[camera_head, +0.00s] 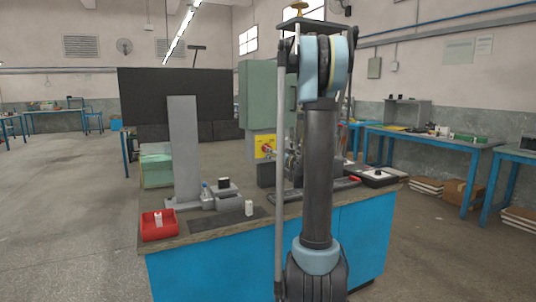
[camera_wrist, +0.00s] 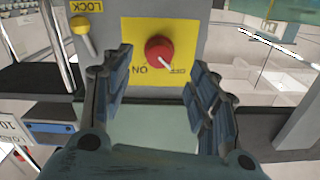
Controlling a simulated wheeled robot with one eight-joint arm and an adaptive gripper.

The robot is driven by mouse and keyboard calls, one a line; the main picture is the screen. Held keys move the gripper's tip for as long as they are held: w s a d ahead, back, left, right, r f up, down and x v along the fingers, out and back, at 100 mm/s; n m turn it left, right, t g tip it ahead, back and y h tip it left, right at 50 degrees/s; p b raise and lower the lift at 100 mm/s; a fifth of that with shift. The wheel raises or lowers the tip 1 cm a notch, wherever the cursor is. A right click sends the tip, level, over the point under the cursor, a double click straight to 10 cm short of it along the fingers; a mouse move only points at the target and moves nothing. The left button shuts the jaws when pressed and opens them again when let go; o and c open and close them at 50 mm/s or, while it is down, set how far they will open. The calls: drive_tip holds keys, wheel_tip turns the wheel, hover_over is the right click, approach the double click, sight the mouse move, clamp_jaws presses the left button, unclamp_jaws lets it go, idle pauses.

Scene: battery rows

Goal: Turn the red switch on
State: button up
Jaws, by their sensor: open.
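The red switch (camera_wrist: 159,50) is a round knob on a yellow plate (camera_wrist: 198,32) in the wrist view. The lettering appears upside down, with ON at the lower left of the knob and OFF at the lower right. The knob's white mark points to the lower right, towards OFF. My gripper (camera_wrist: 158,66) is open and faces the plate, with one finger on each side of the knob; neither visibly touches it. In the head view the red switch (camera_head: 267,147) is small, beside my gripper (camera_head: 291,160), which my arm partly hides.
A yellow-tipped lever (camera_wrist: 80,25) sits by a LOCK label at the wrist view's upper left. The plate is below a green cabinet (camera_head: 257,95). A grey post (camera_head: 184,150), a red bin (camera_head: 158,225) and a white battery (camera_head: 249,208) stand on the bench left of my arm.

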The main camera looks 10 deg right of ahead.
drive_tip(key=x, duration=0.8)
drive_tip(key=c, duration=1.1)
